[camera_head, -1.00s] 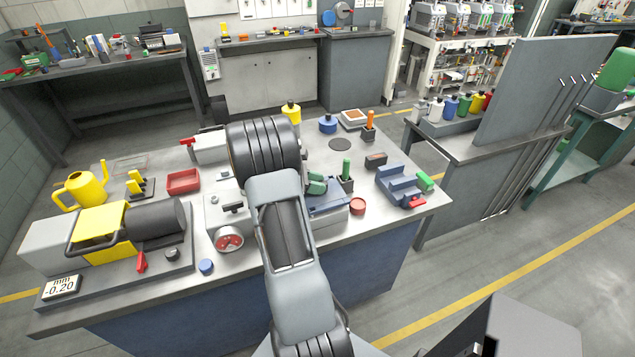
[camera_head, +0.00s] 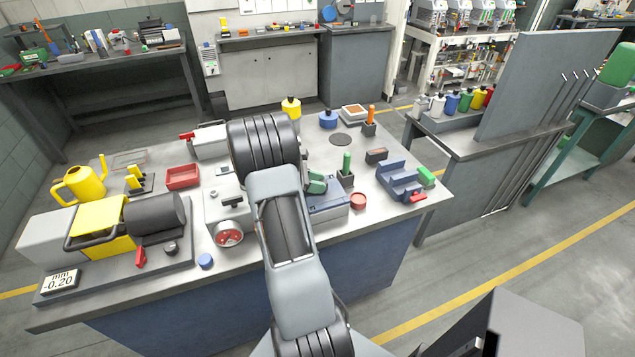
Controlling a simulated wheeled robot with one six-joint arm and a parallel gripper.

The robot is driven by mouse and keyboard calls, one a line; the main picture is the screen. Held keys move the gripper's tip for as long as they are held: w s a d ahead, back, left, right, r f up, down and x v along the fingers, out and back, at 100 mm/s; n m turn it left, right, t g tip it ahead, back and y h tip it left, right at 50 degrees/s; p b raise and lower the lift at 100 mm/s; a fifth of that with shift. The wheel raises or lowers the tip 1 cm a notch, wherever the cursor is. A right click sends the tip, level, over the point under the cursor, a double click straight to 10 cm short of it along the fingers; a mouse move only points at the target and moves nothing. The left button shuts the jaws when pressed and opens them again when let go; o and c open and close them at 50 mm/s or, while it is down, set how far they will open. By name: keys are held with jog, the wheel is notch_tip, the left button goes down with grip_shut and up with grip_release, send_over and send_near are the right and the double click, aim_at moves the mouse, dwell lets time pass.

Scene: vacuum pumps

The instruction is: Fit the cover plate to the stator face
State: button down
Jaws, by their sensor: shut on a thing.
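My arm covers the middle of the workbench (camera_head: 235,270), and my gripper is hidden behind it. I cannot make out a cover plate in a grip. A green and dark grey part (camera_head: 316,183) shows just right of my arm, above a blue-topped grey box (camera_head: 327,207); I cannot tell whether it is a pump part. A yellow and black machine (camera_head: 97,226) lies on a dark base at the left, with a display reading -0.20 mm (camera_head: 60,281) at its front. A stator face cannot be picked out. A grey block with a red-rimmed gauge (camera_head: 229,233) stands left of my arm.
A flat dark disc (camera_head: 341,140) lies at the back. A tall grey panel (camera_head: 545,90) stands to the right.

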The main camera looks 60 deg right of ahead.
jog(key=shift+f, duration=0.2)
dwell(0.4)
jog(key=c, duration=0.7)
grip_release()
jog(key=shift+f, duration=0.1)
jog(key=b+v, duration=0.1)
jog(key=v, duration=0.6)
jog(key=shift+w+a+b, duration=0.1)
jog(key=shift+a+b, duration=0.1)
jog(key=shift+b, duration=0.1)
jog(key=s+a+r+m+t+y, duration=0.1)
jog(key=a+t, duration=0.4)
jog(key=a, duration=0.6)
jog(key=s+a+r+m+t+y, duration=0.1)
jog(key=a+r+m+t+y, duration=0.2)
jog(key=a, duration=0.7)
jog(key=s+a+r+m+t+y, duration=0.1)
jog(key=a+r+m+t+y, duration=0.2)
jog(key=a+t, duration=0.3)
jog(key=shift+s+a+r+m+t+y, duration=0.1)
jog(key=shift+a+t+y, duration=0.05)
jog(key=shift+a, duration=0.8)
jog(key=shift+s+a+m+t+y, duration=0.1)
jog(key=shift+s+a+y, duration=0.1)
jog(key=shift+a, duration=0.75)
jog(key=shift+s+a+r+m+t+y, duration=0.1)
jog(key=shift+a+t+y, duration=0.05)
jog(key=shift+a, duration=0.8)
